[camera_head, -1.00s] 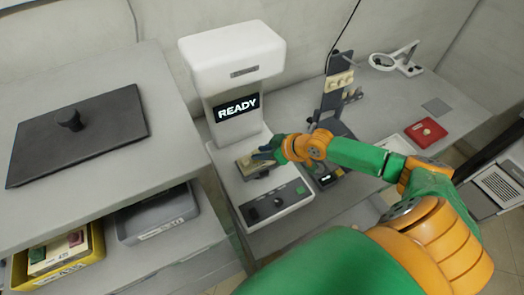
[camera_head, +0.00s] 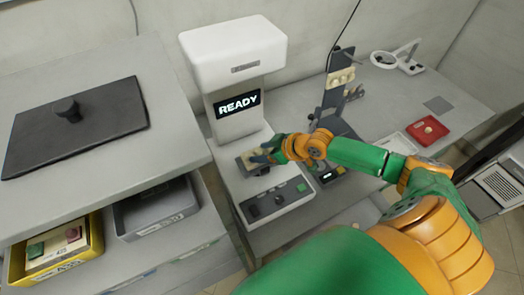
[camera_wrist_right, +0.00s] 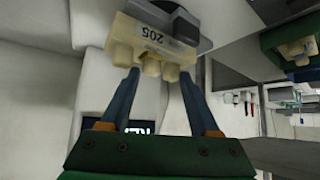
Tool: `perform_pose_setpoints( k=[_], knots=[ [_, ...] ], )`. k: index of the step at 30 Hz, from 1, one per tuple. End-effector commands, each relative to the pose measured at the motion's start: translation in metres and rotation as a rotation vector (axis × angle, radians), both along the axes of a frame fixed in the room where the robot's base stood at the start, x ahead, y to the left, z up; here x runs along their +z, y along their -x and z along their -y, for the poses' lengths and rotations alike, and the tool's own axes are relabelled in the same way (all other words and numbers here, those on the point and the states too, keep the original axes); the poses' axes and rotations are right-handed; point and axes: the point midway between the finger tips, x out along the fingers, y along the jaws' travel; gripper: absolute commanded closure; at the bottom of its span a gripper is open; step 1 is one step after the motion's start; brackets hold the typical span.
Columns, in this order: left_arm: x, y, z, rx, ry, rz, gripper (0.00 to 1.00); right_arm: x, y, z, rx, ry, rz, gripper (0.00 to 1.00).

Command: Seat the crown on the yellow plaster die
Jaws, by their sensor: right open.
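A cream block (camera_wrist_right: 155,38) labelled 205 with several short stubs sits on the white machine's bed; it shows in the head view (camera_head: 250,162). One middle stub (camera_wrist_right: 152,67) looks yellower than its neighbours. My right gripper (camera_wrist_right: 159,74) is open, its blue fingertips either side of the middle stubs, close to the block. In the head view my right gripper (camera_head: 263,158) partly hides the block. I cannot make out a crown on the stubs. A small cream piece (camera_head: 428,130) lies in the red tray (camera_head: 416,140); I cannot tell what it is. My left gripper is not in view.
The white machine (camera_head: 232,50) with a READY screen stands behind the block. A yellow bin (camera_head: 15,267) and a grey bin (camera_head: 155,212) sit under the left bench.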

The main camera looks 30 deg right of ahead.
Motion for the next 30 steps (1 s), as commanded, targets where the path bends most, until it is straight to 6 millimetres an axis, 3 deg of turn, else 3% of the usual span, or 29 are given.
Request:
perform_pose_setpoints(
  k=[7, 18, 30],
  knots=[
    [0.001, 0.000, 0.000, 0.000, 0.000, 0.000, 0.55, 0.004, 0.007, 0.004, -0.001, 0.005, -0.004, 0.34],
    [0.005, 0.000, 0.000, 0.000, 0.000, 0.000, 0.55, 0.047, 0.044, 0.021, 0.000, 0.007, -0.001, 0.34],
    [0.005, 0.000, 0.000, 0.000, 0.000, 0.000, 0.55, 0.051, 0.047, 0.020, 0.001, 0.000, 0.001, 0.34]
  ],
)
